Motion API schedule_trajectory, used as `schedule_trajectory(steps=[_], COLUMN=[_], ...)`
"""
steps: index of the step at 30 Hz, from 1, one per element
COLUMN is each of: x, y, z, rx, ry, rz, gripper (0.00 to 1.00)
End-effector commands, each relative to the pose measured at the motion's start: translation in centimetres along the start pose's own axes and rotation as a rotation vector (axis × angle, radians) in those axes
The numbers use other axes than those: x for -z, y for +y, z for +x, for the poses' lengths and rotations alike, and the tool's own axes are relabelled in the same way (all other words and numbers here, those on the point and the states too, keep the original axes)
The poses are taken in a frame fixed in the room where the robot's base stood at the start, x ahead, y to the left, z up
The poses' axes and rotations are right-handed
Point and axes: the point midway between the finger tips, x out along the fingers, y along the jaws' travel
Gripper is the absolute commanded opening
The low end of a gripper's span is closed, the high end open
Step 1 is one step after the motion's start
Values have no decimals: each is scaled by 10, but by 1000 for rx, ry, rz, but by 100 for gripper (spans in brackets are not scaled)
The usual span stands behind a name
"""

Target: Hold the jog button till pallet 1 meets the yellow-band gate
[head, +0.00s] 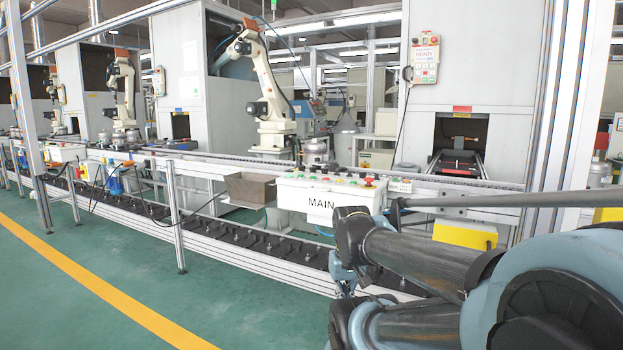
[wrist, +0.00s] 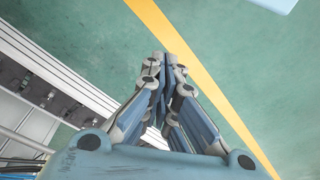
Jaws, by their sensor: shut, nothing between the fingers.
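A white control box marked MAIN (head: 310,200) is fixed at the front of the conveyor line in the head view. Several small coloured buttons (head: 325,178) sit along its top. I cannot tell which one is the jog button. A conveyor rail (head: 225,163) runs behind the box, and I cannot make out pallet 1 on it. My gripper (wrist: 163,60) is shut and empty, pointing down over the green floor beside the line, away from the buttons.
A pendant (head: 425,60) hangs on the right cabinet. White robot arms (head: 265,85) stand behind the line. A metal bin (head: 250,188) is left of the box. A grey pipe (head: 470,200) crosses right of it. The floor (head: 100,300) in front is clear, with a yellow stripe.

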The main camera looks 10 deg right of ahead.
Motion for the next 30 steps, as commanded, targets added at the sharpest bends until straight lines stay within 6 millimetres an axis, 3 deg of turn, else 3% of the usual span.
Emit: schedule_trajectory(steps=[10, 14, 17, 20, 30], x=[0, 2, 27, 64, 218], y=[0, 0, 1, 3, 7], z=[0, -14, -29, -53, -132], rx=[0, 0, 1, 2, 32], ry=[0, 23, 46, 84, 235], rz=[0, 14, 46, 100, 303], gripper=[0, 0, 0, 0, 0])
